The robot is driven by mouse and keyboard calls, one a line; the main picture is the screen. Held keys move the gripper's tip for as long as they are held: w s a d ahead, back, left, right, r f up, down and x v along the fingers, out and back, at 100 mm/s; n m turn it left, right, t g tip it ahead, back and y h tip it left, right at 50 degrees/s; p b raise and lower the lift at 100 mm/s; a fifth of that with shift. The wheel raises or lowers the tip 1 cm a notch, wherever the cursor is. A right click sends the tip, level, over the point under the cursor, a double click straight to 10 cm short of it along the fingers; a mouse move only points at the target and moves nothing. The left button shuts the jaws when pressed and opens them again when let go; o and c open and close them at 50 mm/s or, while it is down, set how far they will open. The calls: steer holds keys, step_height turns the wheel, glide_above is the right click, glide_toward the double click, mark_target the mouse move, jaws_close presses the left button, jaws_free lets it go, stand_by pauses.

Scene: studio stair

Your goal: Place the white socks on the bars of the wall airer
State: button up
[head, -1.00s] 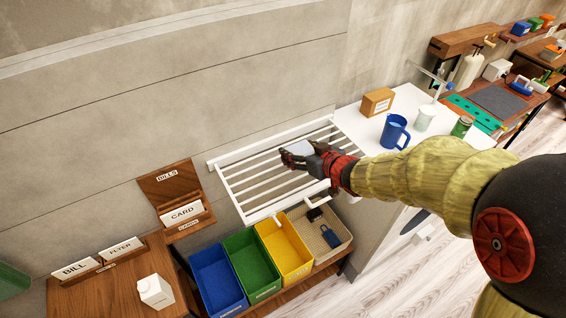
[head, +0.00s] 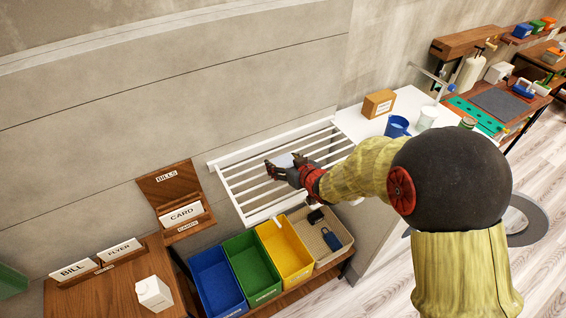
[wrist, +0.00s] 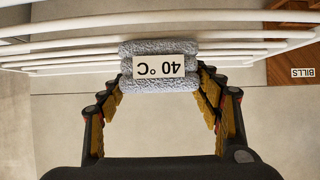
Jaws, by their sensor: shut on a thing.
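The white socks (wrist: 160,48) are a light grey-white fluffy bundle with an upside-down "40 °C" label in the wrist view. My gripper (wrist: 160,88) is shut on them, a finger on each side. In the head view my gripper (head: 281,168) is over the middle of the wall airer, and a small part of the socks (head: 285,160) shows there. The wall airer (head: 240,154) is a white rack of parallel bars fixed to the wall. Its bars (wrist: 60,21) run behind the socks in the wrist view. I cannot tell whether the socks touch the bars.
Blue (head: 214,280), green (head: 247,268) and yellow (head: 286,250) bins and a beige basket (head: 333,238) stand below the airer. A wooden bills holder (head: 172,186) is to the left.

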steer(key=shift+f, duration=0.2)
steer(key=o, duration=1.2)
steer(key=shift+r, duration=0.1)
steer(key=shift+r, duration=0.25)
steer(key=v, duration=1.2)
steer(key=shift+f, duration=0.15)
